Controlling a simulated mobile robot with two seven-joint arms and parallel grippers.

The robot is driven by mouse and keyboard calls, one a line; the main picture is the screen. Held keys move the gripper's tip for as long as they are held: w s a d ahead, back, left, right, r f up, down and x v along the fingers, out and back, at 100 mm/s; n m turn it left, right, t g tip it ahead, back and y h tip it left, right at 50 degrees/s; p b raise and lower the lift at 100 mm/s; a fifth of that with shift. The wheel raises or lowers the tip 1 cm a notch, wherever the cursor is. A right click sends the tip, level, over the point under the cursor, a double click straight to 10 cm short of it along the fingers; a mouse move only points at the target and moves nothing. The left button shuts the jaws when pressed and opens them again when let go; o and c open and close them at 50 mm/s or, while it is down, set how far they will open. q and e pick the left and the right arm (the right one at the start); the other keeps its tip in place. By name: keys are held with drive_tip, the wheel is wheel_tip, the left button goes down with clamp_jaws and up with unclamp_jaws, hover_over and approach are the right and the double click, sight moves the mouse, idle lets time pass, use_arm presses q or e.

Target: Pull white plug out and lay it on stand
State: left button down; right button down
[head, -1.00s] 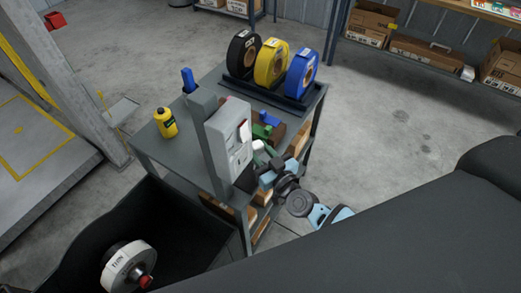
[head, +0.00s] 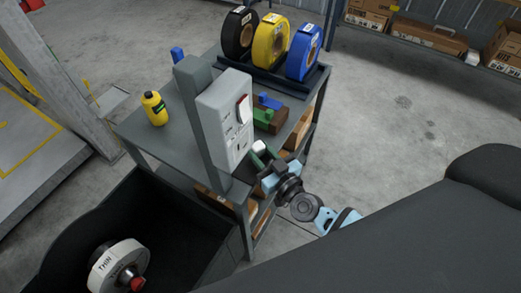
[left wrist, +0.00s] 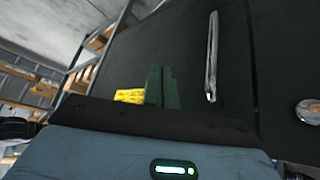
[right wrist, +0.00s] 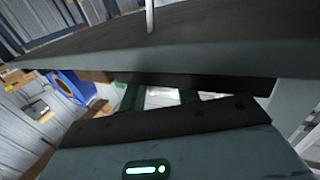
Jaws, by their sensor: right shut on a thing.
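My right gripper (head: 262,157) has dark green fingers and is shut on the white plug (head: 259,147), just right of the grey power panel (head: 212,108) in the head view. Whether the plug still touches a socket cannot be made out. In the right wrist view, white shows between the fingers (right wrist: 160,97). The brown stand (head: 264,122) is on the cart behind the panel and holds a blue plug (head: 268,101) and a green plug (head: 264,115). My left gripper (left wrist: 159,87) shows only in the left wrist view, its green fingers together with nothing visible between them.
The panel's grey post (head: 193,100) rises from the cart top (head: 160,150). A yellow bottle (head: 154,108) stands left of it. Black, yellow and blue reels (head: 270,45) sit in a rack at the back. A dark bin (head: 190,250) with a white roll is in front.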

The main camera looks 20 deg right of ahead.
drive_tip(key=shift+f, duration=0.15)
drive_tip(key=c, duration=0.9)
unclamp_jaws()
drive_tip(key=shift+s+f, duration=0.1)
drive_tip(key=shift+s, duration=0.1)
drive_tip(key=v, duration=0.7)
drive_tip(key=shift+s+d, duration=0.1)
drive_tip(key=shift+s, duration=0.1)
